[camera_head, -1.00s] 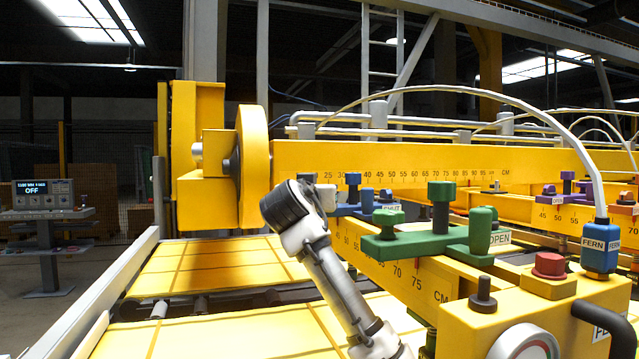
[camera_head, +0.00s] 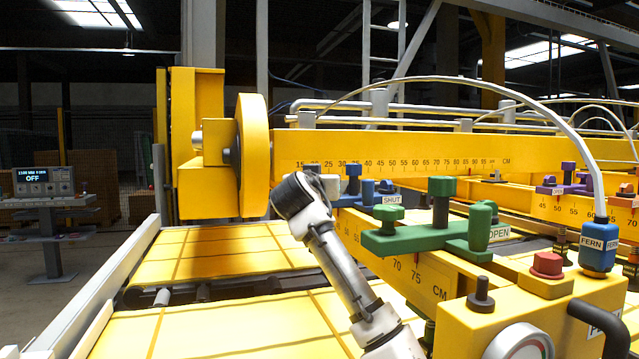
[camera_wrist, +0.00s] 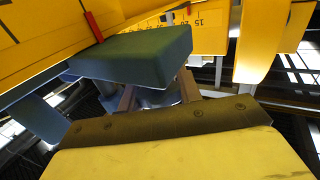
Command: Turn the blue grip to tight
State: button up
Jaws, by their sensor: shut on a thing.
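The blue grip (camera_head: 353,179) is on the yellow beam in the middle of the head view, partly behind my arm. A dark blue block (camera_wrist: 133,56) fills the upper middle of the wrist view, close in front of my gripper (camera_wrist: 157,93). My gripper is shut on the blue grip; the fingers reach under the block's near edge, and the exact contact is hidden. In the head view my gripper (camera_head: 320,184) is at the blue grip's left, mostly hidden by my wrist. A SHUT label (camera_head: 392,200) stands near the blue grip.
A green clamp (camera_head: 400,238) with an OPEN label (camera_head: 499,233) sits nearer, right of my arm. A large yellow wheel (camera_head: 254,155) is close on the left. A scaled yellow beam (camera_head: 430,150) runs behind. A red button (camera_head: 547,264) is at front right.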

jog(key=shift+m+h, duration=0.3)
jog(key=shift+h, duration=0.2)
jog(key=m+g+h, duration=0.1)
jog(key=h, duration=0.1)
jog(key=shift+m+h, duration=0.3)
jog(key=shift+m, duration=0.1)
jog(key=m+g+h, duration=0.1)
jog(key=m+g+h+p, duration=0.1)
jog(key=h, duration=0.1)
jog(key=m+g+h+p, duration=0.1)
jog(key=shift+s+d+r+m+h, duration=0.15)
jog(key=shift+d+m+h, duration=0.15)
jog(key=shift+d+h, duration=0.1)
jog(key=m+g+h+p, duration=0.2)
jog(key=g+h+p, duration=0.1)
jog(key=shift+s+d+r+m, duration=0.1)
jog(key=shift+s+r+m, duration=0.05)
jog(key=shift+m, duration=0.15)
jog(key=shift+s+d+f+m+g+h+p, duration=0.15)
jog(key=shift+m+g+h+p, duration=0.4)
jog(key=shift+m+g+p, duration=0.4)
jog(key=shift+s+f+m+g+h+p, duration=0.15)
jog(key=shift+m+g+h+p, duration=0.45)
jog(key=shift+g, duration=0.65)
jog(key=shift+m+g, duration=0.35)
jog(key=shift+g, duration=0.15)
jog(key=o, duration=1)
